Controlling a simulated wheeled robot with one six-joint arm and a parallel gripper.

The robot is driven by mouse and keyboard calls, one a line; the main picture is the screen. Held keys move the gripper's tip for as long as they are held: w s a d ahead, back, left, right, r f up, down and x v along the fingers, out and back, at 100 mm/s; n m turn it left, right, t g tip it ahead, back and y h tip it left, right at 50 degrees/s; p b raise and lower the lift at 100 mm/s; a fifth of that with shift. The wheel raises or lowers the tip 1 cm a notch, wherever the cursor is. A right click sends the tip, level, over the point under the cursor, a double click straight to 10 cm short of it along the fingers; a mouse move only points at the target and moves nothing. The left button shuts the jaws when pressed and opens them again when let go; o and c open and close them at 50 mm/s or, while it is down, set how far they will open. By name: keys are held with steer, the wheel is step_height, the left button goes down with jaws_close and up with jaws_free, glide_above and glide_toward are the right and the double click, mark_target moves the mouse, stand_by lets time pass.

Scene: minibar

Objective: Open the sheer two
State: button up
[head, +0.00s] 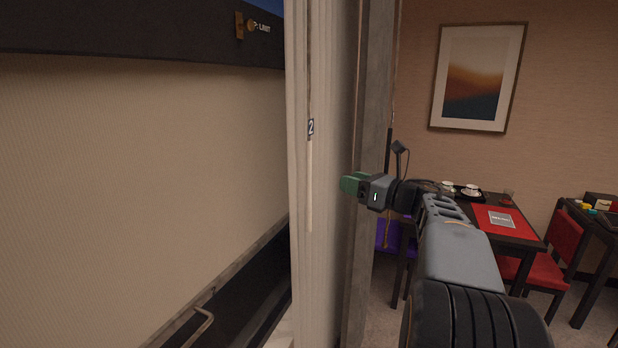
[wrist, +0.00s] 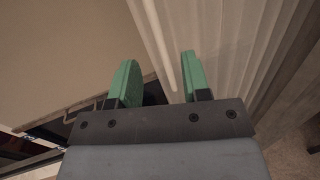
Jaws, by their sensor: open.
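The sheer marked 2 (head: 338,90) is a pale, narrow gathered curtain hanging beside a grey frame. A thin white wand (head: 310,190) hangs down its front below a small dark tag with a 2 (head: 311,128). My gripper (head: 350,184), with green fingers, is to the right of the wand at about the height of its lower half. In the wrist view the gripper (wrist: 158,60) is open, with nothing held. The wand (wrist: 160,40) shows there between and beyond the fingertips, its lower end near the right finger. The pleated sheer (wrist: 215,45) lies to its right.
A beige blind or panel (head: 140,170) fills the left, under a dark rail (head: 140,35). A metal handle (head: 195,325) is low at left. A grey post (head: 370,200) stands just beside my gripper. Tables and red chairs (head: 562,240) stand at right.

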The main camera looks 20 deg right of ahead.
mark_target(309, 174)
steer(key=shift+n+g+y, duration=0.3)
steer(key=shift+n+g, duration=0.1)
steer(key=shift+n, duration=0.4)
steer(key=p+x, duration=0.1)
steer(key=x, duration=0.3)
steer(key=p+x, duration=0.2)
steer(key=x, duration=0.2)
steer(key=p+x, duration=0.2)
steer(key=x, duration=0.3)
steer(key=shift+s+a+f, duration=0.1)
steer(key=shift+f, duration=0.2)
jaws_close()
